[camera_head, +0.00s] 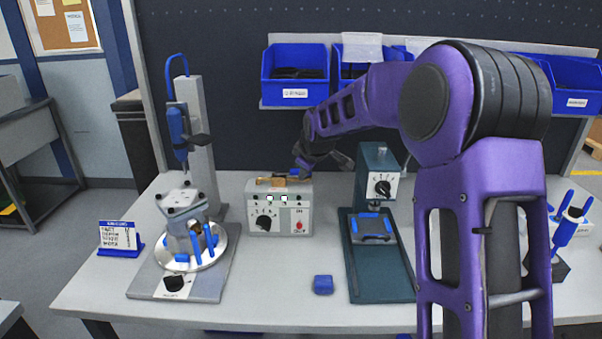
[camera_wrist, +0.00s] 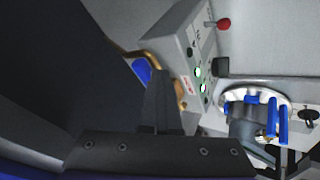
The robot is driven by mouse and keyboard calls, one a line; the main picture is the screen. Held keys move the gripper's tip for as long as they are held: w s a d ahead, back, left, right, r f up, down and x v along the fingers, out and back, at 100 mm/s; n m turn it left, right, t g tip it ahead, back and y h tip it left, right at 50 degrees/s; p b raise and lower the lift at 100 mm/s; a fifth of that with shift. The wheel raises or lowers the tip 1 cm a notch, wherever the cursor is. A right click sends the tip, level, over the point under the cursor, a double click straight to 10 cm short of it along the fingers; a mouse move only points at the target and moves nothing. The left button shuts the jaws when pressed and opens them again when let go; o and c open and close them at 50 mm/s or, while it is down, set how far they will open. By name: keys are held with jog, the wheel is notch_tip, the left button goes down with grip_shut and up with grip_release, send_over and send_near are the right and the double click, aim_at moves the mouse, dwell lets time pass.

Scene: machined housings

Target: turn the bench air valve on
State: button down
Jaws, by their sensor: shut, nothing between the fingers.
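A brass fitting (camera_head: 275,181) with a small blue part (camera_head: 293,173) sits at the top rear of the grey control box (camera_head: 262,220); it looks like the air valve. In the wrist view the brass (camera_wrist: 180,95) and a blue piece (camera_wrist: 142,70) show beside the fingers, partly hidden. I cannot tell the handle's exact angle. My gripper (camera_wrist: 160,85) is shut and empty, close to the brass part; whether it touches is unclear. In the head view my gripper is small and dark above the box's right rear, its fingertips hard to make out.
A press fixture (camera_head: 190,225) stands left, a dark green fixture (camera_head: 376,255) right. Blue bins (camera_head: 295,75) hang behind.

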jog(key=shift+w+d+r, duration=0.15)
jog(key=shift+w+d, duration=0.1)
dwell(0.5)
